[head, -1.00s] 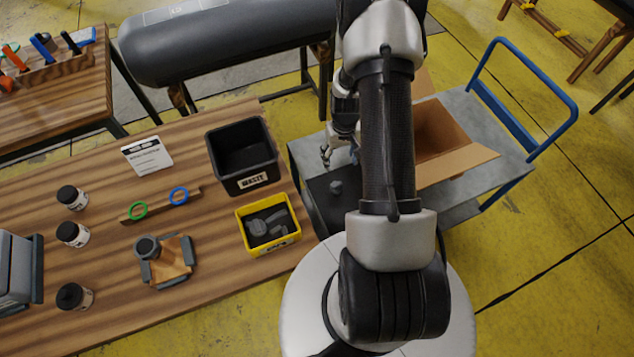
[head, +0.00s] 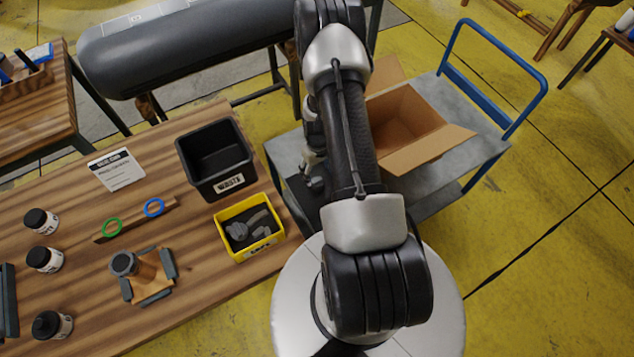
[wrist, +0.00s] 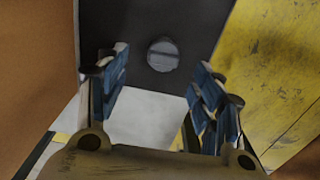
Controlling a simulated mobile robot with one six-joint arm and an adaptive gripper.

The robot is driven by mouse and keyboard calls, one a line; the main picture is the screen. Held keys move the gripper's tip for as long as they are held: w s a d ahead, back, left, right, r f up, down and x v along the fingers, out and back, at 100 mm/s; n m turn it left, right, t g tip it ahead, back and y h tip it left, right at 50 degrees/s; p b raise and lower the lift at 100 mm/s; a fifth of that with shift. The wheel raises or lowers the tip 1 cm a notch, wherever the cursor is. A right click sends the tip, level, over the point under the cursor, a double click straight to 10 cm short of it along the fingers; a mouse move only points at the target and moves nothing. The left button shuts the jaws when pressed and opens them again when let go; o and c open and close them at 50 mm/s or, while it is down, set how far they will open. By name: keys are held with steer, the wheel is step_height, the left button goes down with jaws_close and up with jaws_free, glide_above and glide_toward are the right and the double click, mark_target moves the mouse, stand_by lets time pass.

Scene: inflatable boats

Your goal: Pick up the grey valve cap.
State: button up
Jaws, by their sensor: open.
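The grey valve cap (wrist: 163,54) is a small round disc with a line across it. In the wrist view it lies on a dark flat surface (wrist: 185,20). My gripper (wrist: 160,75) is open and empty, with its blue-padded fingers to the left and right of the cap in the picture. The cap shows just beyond the fingertips, apart from both. In the head view my arm covers most of the gripper, and the cap cannot be made out clearly there. The dark surface (head: 299,200) shows at the near-left end of the grey trolley (head: 455,155).
An open cardboard box (head: 410,160) stands on the trolley. On the wooden table (head: 75,200) to the left are a black bin (head: 232,190), a yellow bin (head: 240,257) with grey parts, a clamp fixture (head: 150,294) and several small jars. Yellow floor is clear at right.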

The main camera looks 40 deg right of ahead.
mark_target(317, 180)
steer(key=f+b, duration=0.1)
steer(key=f, duration=0.4)
steer(key=shift+a+b, duration=0.2)
steer(key=shift+b, duration=0.2)
steer(key=shift+s, duration=0.1)
steer(key=c, duration=0.9)
